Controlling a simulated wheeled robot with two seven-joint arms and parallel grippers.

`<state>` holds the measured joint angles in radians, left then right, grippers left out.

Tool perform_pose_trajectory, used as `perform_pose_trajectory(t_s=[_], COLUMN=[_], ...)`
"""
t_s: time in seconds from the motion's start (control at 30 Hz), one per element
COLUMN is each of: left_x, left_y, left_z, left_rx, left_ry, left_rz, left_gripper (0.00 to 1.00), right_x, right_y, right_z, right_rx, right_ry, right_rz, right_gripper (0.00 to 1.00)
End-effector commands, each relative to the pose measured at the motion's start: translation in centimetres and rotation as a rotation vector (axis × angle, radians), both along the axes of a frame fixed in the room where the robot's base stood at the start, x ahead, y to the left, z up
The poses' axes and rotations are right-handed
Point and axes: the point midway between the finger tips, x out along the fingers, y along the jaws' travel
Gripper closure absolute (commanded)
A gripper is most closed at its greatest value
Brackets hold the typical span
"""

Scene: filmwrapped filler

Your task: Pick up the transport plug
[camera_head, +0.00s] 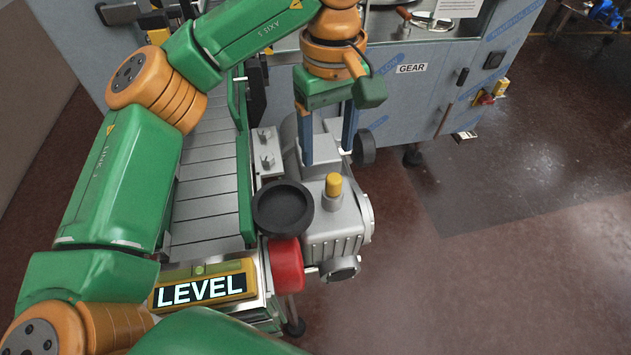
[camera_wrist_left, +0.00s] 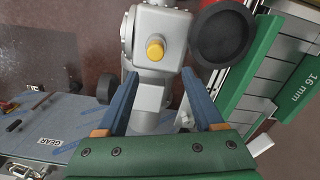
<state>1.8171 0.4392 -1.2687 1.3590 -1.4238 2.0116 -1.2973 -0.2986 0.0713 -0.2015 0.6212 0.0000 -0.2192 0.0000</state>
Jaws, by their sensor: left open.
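A short yellow plug (camera_head: 334,185), the likely transport plug, stands upright on top of a grey gearbox housing (camera_head: 335,222). The plug (camera_wrist_left: 155,48) also shows in the left wrist view, just beyond the fingertips and roughly centred between them. My left gripper (camera_head: 328,158) points down with its two blue fingers apart and nothing between them. In the head view its fingertips appear just above and behind the plug, not touching it. How far above the housing they are is hard to tell. My right gripper is not in view.
A black round cup (camera_head: 283,207) and a red cylinder (camera_head: 287,266) sit close left of the housing. A green-sided slatted conveyor (camera_head: 208,180) and a yellow level (camera_head: 203,286) lie further left. A grey cabinet (camera_head: 440,95) stands behind. The floor at right is clear.

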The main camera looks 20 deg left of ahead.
Motion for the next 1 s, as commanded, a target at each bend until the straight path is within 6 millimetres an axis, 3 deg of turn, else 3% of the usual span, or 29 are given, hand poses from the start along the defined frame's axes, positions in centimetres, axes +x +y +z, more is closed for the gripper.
perform_pose_trajectory(t_s=[0.17,0.4,0.67,0.9,0.93,1.0], left_x=[0.0,0.1,0.1,0.1,0.1,0.1], left_y=[-0.1,-0.5,-0.6,-0.6,-0.6,-0.6], left_z=[-2.3,-6.3,-7.2,-7.2,-7.2,-7.2], left_rx=[-0.001,0.0,-0.003,-0.003,-0.003,-0.003], left_ry=[0.003,0.004,0.0,0.0,0.0,0.0], left_rz=[-0.002,0.0,-0.001,-0.001,-0.001,-0.001], left_gripper=[0.31,0.31,0.31,0.93,1.0,1.0], right_x=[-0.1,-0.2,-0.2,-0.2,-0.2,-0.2], right_y=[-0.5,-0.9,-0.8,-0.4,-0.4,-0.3], right_z=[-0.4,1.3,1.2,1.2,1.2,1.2], right_rx=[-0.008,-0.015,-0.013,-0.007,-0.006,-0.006], right_ry=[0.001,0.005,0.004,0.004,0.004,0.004], right_rz=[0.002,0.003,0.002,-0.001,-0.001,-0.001], right_gripper=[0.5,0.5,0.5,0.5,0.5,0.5])
